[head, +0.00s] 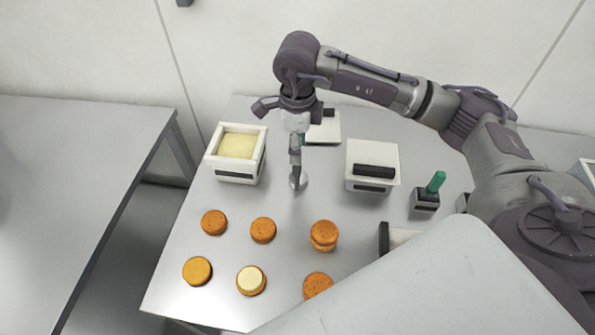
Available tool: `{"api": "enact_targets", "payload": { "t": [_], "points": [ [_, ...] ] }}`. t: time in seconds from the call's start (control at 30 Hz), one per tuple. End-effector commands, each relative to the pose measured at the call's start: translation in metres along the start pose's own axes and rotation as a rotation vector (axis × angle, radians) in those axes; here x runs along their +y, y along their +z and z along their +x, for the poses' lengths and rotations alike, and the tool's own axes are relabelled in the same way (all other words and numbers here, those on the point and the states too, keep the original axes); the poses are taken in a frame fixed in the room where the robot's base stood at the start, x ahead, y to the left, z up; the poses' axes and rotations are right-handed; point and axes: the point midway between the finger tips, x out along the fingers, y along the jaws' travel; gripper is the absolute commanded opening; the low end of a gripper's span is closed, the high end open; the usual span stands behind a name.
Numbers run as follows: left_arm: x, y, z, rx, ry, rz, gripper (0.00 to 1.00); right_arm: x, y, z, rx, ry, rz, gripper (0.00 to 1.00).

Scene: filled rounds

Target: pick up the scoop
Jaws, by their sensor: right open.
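My right gripper (296,172) points down over the back middle of the table, its fingers seen nearly edge-on. A small round grey metal piece (303,181), which looks like the bowl of the scoop, lies on the table at its fingertips. A bit of teal shows behind the fingers and may be the scoop's handle; most of it is hidden. My right gripper is open; I cannot tell whether its fingers touch the scoop. My left gripper is not in view.
A white tub of yellow filling (212,160) stands left of the gripper. A lidded white box (372,156) and a small holder (425,203) with a green-handled tool (435,183) stand right. Several brown rounds (263,230) lie in front. A pale panel with dark handle (326,132) is behind.

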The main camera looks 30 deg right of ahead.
Motion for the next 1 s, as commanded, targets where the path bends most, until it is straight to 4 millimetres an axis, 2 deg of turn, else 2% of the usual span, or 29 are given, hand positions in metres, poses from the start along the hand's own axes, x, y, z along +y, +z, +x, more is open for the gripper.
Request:
{"api": "enact_targets", "payload": {
  "t": [0.2,0.33,0.63,0.9,0.93,1.0],
  "points": [
    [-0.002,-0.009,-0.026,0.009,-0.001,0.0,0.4,0.006,0.0,0.027,0.005,0.005,-0.001,0.5],
    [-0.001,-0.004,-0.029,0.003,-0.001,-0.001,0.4,0.005,0.001,0.044,0.003,0.003,0.0,0.5],
    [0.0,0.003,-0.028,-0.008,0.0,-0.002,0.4,0.004,0.001,0.05,0.001,0.001,-0.001,0.48],
    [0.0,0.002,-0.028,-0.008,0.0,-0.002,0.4,0.004,0.001,0.05,0.001,0.001,-0.001,0.03],
    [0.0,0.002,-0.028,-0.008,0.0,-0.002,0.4,0.004,0.001,0.05,0.001,0.001,-0.001,0.0],
    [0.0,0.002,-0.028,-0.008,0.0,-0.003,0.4,0.004,0.001,0.05,0.001,0.001,0.0,0.0]
  ]
}}
